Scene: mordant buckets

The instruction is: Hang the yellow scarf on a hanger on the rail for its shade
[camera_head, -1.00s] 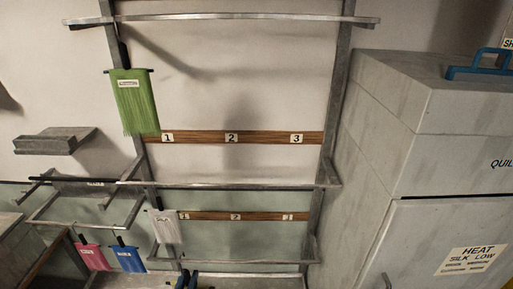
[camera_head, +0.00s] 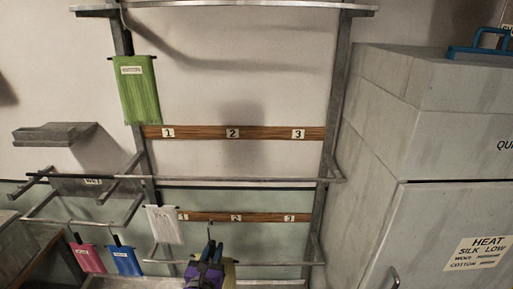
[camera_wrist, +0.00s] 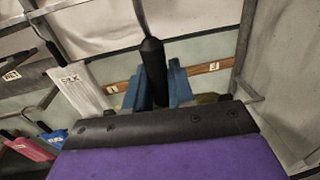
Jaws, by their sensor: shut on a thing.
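My gripper (camera_head: 211,255) is at the bottom middle of the head view, its blue fingers shut on the black grip of a hanger (camera_wrist: 152,68). The yellow scarf (camera_head: 230,268) shows as an olive-yellow patch beside and behind the fingers; most of it is hidden by my purple gripper body. In the wrist view only small yellowish edges (camera_wrist: 208,99) show beside the fingers. The upper rail (camera_head: 240,13) and the middle rail (camera_head: 250,181) run across the rack, each above a wooden strip numbered 1, 2, 3. The held hanger is below the middle rail.
A green scarf (camera_head: 139,92) hangs at the upper rail's left end, a white scarf (camera_head: 163,225) at the middle rail's left. Pink (camera_head: 88,258) and blue (camera_head: 126,261) scarves hang lower left. A grey cabinet (camera_head: 440,210) stands right. Both rails look free along their middle and right.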

